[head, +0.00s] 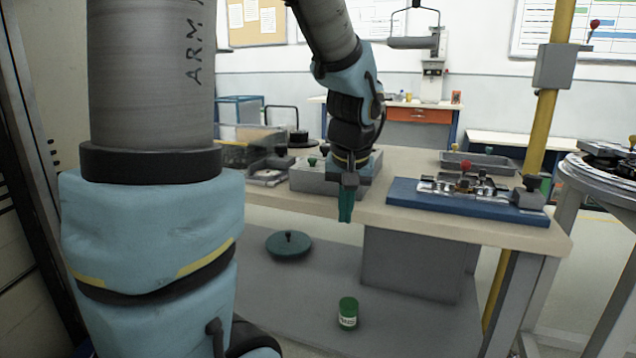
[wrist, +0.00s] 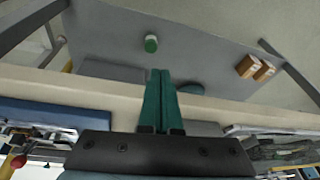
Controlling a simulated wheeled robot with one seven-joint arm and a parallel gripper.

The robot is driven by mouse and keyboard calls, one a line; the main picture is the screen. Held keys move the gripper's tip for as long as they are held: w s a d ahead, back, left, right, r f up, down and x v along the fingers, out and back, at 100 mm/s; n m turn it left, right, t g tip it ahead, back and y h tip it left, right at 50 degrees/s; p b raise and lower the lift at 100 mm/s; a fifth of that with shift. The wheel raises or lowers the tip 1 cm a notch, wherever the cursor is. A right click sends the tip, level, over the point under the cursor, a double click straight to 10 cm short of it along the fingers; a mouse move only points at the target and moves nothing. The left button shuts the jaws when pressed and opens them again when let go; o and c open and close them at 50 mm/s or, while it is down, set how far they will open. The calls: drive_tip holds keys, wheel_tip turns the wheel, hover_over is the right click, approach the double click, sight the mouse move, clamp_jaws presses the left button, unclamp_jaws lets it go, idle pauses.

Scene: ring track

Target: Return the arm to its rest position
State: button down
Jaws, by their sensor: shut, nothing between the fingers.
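My gripper (head: 345,208) hangs pointing down just in front of the near edge of the workbench (head: 470,225) in the head view. Its green fingers are together with nothing between them. The fingers also show in the wrist view (wrist: 161,78), closed, over the bench edge and the lower shelf. My arm comes in from the top of the head view, bent at the elbow.
A blue fixture plate (head: 420,200) with metal parts lies on the bench, right of my gripper. A grey box (head: 310,178) stands to its left. On the lower shelf are a green jar (head: 348,313) and a round dark lid (head: 288,246). Two cardboard boxes (wrist: 255,68) show in the wrist view.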

drive_tip(key=s+a+f+n+g, duration=0.1)
drive_tip(key=s+a+f, duration=0.2)
drive_tip(key=a, duration=0.3)
drive_tip(key=s+a+f+g, duration=0.1)
drive_tip(key=s+a+f, duration=0.3)
drive_tip(key=a, duration=0.2)
wheel_tip(320, 180, up, 16)
drive_tip(key=p, duration=1.6)
drive_tip(key=shift+w+f, duration=0.2)
drive_tip(key=shift+w, duration=0.1)
